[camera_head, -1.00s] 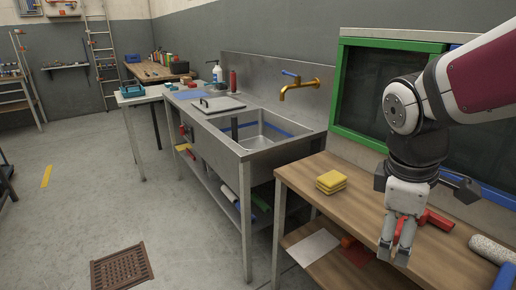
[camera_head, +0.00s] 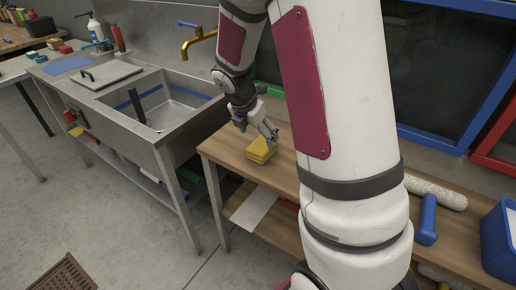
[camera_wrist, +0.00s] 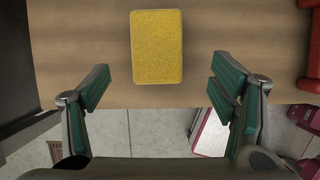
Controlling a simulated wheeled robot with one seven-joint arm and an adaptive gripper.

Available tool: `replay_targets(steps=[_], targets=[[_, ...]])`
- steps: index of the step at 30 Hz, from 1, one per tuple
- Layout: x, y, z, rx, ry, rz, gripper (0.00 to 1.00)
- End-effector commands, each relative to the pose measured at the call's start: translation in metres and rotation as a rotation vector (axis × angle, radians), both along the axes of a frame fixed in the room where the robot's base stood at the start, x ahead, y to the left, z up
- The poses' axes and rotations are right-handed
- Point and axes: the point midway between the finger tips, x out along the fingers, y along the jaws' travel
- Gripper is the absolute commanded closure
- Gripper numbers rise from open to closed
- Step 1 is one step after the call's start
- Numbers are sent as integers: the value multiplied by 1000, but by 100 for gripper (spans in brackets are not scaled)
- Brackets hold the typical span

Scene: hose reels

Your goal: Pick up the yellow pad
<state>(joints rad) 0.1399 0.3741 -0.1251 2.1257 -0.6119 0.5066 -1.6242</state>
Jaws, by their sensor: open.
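The yellow pad (camera_head: 261,150) lies on the wooden bench near its left end, and looks like a small stack in the head view. In the wrist view the pad (camera_wrist: 156,47) is a yellow rectangle ahead of the fingers, roughly centred between them. My gripper (camera_head: 258,131) is just above and beside the pad in the head view. In the wrist view my gripper (camera_wrist: 159,88) has its two green-padded fingers wide apart, with nothing between them. The pad's height below the fingers is hard to judge.
The wooden bench (camera_head: 228,153) has a lower shelf with a white sheet (camera_head: 254,208). A steel sink (camera_head: 165,110) stands to the left. A paint roller (camera_head: 432,192) with a blue handle and a blue bin (camera_head: 500,240) are at the right. A red object (camera_wrist: 314,45) is right in the wrist view.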

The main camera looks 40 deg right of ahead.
Motion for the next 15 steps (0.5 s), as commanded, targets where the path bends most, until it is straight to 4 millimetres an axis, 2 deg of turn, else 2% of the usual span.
replay_targets(steps=[1, 3, 11, 15], targets=[[1, -3, -11, 1, 3, 0, 22], [3, -7, -20, 0, 2, 0, 22], [6, -14, -36, 0, 0, 0, 22], [12, -20, -53, 0, 1, 0, 22]])
